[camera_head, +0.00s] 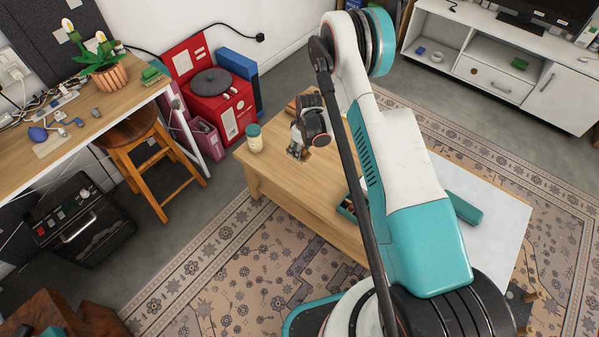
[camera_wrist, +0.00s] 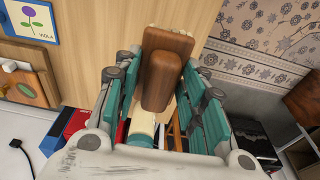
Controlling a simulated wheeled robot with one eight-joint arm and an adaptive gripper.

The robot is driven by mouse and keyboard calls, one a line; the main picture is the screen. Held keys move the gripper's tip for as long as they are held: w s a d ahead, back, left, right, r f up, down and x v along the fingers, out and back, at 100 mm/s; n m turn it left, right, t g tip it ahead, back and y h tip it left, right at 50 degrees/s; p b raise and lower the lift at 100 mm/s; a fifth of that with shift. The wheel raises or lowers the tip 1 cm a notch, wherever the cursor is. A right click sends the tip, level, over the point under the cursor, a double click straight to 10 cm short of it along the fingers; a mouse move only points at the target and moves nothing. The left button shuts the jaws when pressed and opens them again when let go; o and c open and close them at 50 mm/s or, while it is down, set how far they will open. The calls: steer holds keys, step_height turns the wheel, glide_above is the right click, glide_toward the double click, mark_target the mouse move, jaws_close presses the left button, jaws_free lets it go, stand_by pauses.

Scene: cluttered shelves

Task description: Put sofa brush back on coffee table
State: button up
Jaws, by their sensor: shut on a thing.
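My gripper (camera_wrist: 164,72) has its teal fingers on both sides of the sofa brush (camera_wrist: 158,82), a brown wooden piece with a paler edge at its far end. In the wrist view the brush lies between the fingers, with the wooden coffee table top (camera_wrist: 110,25) behind it. In the head view my gripper (camera_head: 298,150) is over the far left part of the coffee table (camera_head: 290,197). The brush is too small and too covered there to make out clearly. I cannot tell whether it touches the table top.
A jar with a teal lid (camera_head: 254,141) stands on the table's left corner, close to my gripper. A teal-edged box (camera_head: 347,210) is partly hidden by my arm. A wooden stool (camera_head: 139,150) and red record player (camera_head: 215,95) stand beyond the table's left end.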

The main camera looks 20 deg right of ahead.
step_height(320, 180, down, 13)
steer(key=b, duration=0.4)
steer(key=shift+f, duration=0.2)
steer(key=shift+f, duration=0.15)
steer(key=o, duration=1.1)
steer(key=shift+o, duration=0.2)
